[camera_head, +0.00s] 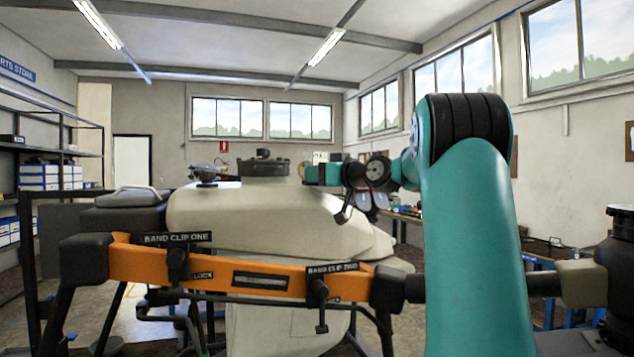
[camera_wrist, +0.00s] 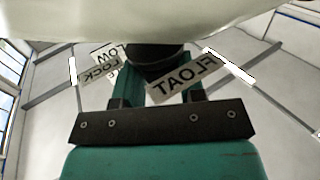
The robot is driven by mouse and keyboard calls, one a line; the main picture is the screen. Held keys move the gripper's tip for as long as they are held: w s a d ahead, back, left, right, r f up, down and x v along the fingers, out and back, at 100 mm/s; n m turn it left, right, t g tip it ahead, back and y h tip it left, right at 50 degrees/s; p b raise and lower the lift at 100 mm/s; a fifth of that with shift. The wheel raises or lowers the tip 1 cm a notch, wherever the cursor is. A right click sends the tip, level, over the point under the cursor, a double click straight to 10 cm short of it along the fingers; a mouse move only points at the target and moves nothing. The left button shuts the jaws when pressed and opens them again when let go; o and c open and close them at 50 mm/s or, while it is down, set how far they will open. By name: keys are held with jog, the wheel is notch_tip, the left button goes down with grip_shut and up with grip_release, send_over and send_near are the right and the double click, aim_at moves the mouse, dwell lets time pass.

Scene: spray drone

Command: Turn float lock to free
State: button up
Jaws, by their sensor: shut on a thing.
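In the wrist view, a dark round knob (camera_wrist: 152,62), which I take to be the float lock, sits against the pale tank body (camera_wrist: 150,22). A white FLOAT tag (camera_wrist: 188,77) lies across the right finger. A LOCK tag (camera_wrist: 100,76) and a partly hidden LOW tag (camera_wrist: 112,52) are on the left. The lettering looks reversed. Which setting the knob points to cannot be told. In the head view, my arm reaches behind the pale tank (camera_head: 255,215), and the fingertips and knob are not clear.
The drone's orange boom (camera_head: 215,270) crosses the foreground, with band clip one (camera_head: 177,255) and band clip two (camera_head: 319,288) on it. A black cap (camera_head: 264,167) tops the tank. Shelves (camera_head: 50,150) stand left; a workbench (camera_head: 405,215) stands behind at right.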

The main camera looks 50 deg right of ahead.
jog(key=n+y, duration=0.1)
jog(key=y, duration=0.1)
jog(key=n+y+p, duration=0.1)
jog(key=y, duration=0.1)
jog(key=shift+d+n, duration=0.3)
jog(key=shift+n+g+y+p, duration=0.3)
jog(key=shift+n+y+p, duration=0.25)
jog(key=shift+y, duration=0.25)
jog(key=o, duration=0.9)
jog(key=shift+o, duration=0.2)
jog(key=shift+y, duration=0.3)
